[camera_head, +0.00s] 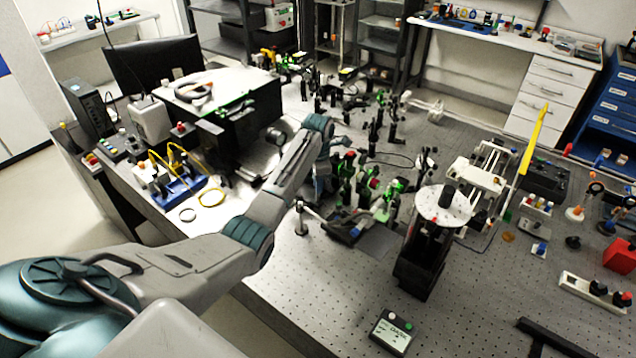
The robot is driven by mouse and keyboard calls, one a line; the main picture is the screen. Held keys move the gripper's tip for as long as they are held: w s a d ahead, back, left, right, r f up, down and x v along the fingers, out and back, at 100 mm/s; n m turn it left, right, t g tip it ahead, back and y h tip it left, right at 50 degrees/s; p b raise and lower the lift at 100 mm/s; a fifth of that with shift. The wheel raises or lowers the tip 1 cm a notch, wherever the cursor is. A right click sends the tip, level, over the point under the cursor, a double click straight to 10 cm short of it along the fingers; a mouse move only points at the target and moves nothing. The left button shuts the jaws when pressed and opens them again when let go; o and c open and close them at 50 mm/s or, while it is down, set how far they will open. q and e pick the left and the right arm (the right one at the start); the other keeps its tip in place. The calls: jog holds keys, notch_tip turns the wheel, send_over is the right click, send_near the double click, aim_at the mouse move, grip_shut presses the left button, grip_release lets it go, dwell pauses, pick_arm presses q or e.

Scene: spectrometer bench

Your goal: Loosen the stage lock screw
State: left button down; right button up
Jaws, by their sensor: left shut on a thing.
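My left arm comes in from the left, bends at the wrist and reaches down to the bench. My left gripper (352,228) is low over the perforated bench top, left of a black stage column with a white round top (443,205). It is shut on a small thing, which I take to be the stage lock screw. The screw itself is hidden at the fingers and too small to make out. My right gripper is not in view.
Black optics mounts with green lights (375,130) crowd the bench behind the gripper. A small display box (392,332) lies at the front. A black box (235,115) stands at the left. The perforated bench (320,285) is clear in front of the gripper.

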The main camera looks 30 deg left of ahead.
pick_arm(q)
jog(key=shift+w+a+r, duration=0.1)
jog(key=shift+r, duration=0.1)
dwell(0.3)
jog(key=c, duration=1.6)
grip_release()
jog(key=shift+c, duration=0.2)
jog(key=shift+o, duration=1.3)
jog(key=shift+f, duration=0.1)
